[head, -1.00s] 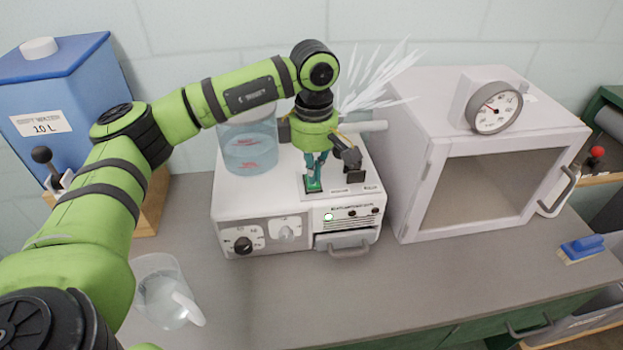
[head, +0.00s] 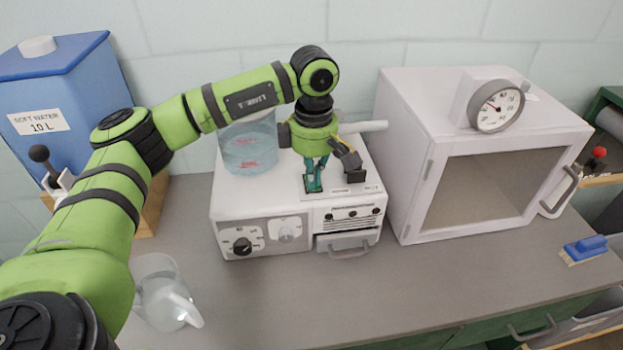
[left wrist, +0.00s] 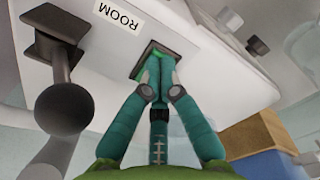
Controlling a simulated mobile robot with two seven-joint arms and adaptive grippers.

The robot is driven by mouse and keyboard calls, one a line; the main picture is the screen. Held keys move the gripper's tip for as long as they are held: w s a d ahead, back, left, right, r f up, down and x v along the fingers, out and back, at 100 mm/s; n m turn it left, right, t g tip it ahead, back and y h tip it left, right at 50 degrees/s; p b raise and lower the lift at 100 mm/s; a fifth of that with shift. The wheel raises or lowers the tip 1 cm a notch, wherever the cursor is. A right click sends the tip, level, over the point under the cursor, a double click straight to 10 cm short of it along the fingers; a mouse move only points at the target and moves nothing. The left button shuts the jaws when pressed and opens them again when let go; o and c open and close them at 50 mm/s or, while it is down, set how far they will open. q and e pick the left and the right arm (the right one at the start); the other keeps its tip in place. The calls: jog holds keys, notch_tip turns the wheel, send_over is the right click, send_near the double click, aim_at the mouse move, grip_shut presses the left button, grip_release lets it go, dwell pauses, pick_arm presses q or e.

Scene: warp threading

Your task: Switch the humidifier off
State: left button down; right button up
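The humidifier (head: 262,205) is a white box with a clear water tank (head: 249,148) and a pale outlet pipe (head: 366,127) on top. No mist shows at the pipe, and no lit lamp shows on its front panel. My left gripper (head: 313,188) points down at the top of the box. In the left wrist view its fingertips (left wrist: 159,68) are together at a green rocker switch (left wrist: 157,51) in a dark frame. They appear to touch it and partly hide it. My right gripper is in neither view.
A black-knobbed lever (left wrist: 64,105) stands beside the switch, near a ROOM label (left wrist: 119,16). A white cabinet with a gauge (head: 497,107) stands right. A blue soft water container (head: 75,85) stands left, and a clear jug (head: 160,290) in front. The front counter (head: 400,285) is mostly clear.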

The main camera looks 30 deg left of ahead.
pick_arm(q)
jog(key=shift+s, duration=0.1)
jog(key=shift+r+p, duration=0.75)
jog(key=shift+r, duration=0.1)
jog(key=shift+r+p, duration=1.45)
jog(key=shift+r, duration=1.1)
